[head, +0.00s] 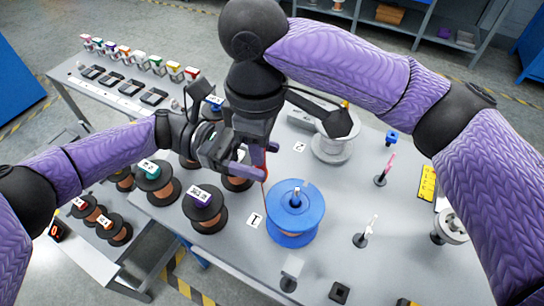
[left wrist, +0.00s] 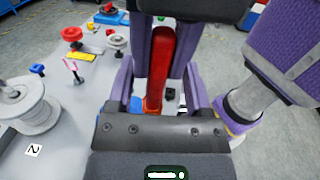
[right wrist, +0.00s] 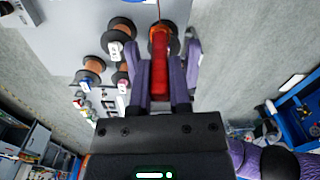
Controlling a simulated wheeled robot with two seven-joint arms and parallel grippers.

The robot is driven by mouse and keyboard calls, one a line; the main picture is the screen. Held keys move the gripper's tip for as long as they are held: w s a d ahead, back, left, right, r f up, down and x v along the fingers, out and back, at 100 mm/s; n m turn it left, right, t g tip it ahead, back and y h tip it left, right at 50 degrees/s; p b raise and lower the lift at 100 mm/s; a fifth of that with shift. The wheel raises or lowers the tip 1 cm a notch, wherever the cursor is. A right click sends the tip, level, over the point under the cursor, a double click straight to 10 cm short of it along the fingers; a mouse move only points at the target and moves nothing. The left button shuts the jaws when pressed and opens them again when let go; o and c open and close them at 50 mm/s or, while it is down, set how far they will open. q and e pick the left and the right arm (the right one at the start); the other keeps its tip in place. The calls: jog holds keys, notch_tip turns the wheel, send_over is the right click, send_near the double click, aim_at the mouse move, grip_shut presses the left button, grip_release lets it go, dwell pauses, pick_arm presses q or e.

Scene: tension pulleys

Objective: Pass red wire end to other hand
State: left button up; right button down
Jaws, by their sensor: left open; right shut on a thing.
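The red wire end (left wrist: 161,60) shows in the left wrist view as a thick red piece standing between purple fingers; the right wrist view also shows it (right wrist: 160,78). My right gripper (head: 258,160) points down from above and is shut on it. My left gripper (head: 252,164) comes in from the left, open, with its fingers around the same spot. Whether they touch the wire end is unclear. In the head view a thin red wire (head: 266,188) runs beside the blue pulley (head: 292,238); the grippers hide most of the end.
Several wire spools, one with a purple top (head: 205,221), stand left of the blue pulley. A grey pulley (head: 333,151) stands behind it. Small posts, a pink-topped one (head: 384,172) among them, stand to the right. A yellow block (head: 427,184) lies near the right edge.

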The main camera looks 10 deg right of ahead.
pick_arm(q)
jog(key=shift+x, duration=1.3)
jog(key=c, duration=0.8)
jog(key=o, duration=0.8)
